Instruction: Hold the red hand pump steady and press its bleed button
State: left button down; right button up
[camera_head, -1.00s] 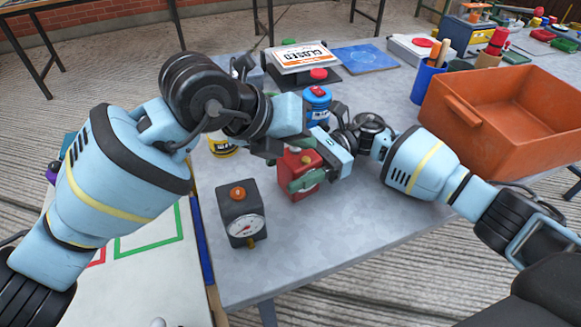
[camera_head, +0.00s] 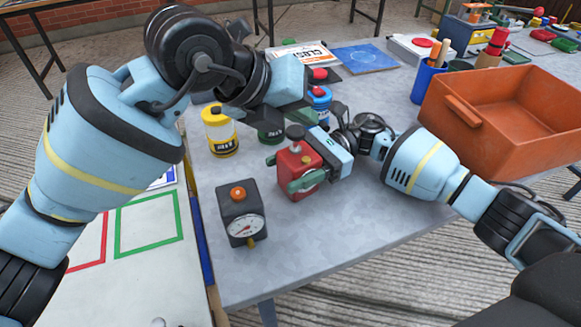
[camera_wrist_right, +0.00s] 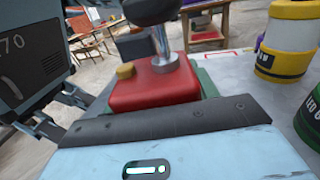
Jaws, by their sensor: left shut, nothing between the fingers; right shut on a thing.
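The red hand pump (camera_head: 292,160) stands on the grey table with a black knob (camera_head: 295,132) on a metal rod. My right gripper (camera_head: 298,170) is shut on it from the right; green parts show at its sides. A small yellow button (camera_wrist_right: 126,70) sits on the pump's top beside the rod in the right wrist view; it also shows in the head view (camera_head: 306,159).
A dark gauge box (camera_head: 241,212) with an orange button stands in front left. Yellow (camera_head: 219,131), green (camera_head: 271,134) and blue (camera_head: 320,100) canisters stand behind the pump. An orange crate (camera_head: 500,125) is at the right.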

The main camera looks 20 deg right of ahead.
jog(key=o, duration=1.4)
jog(key=v, duration=1.2)
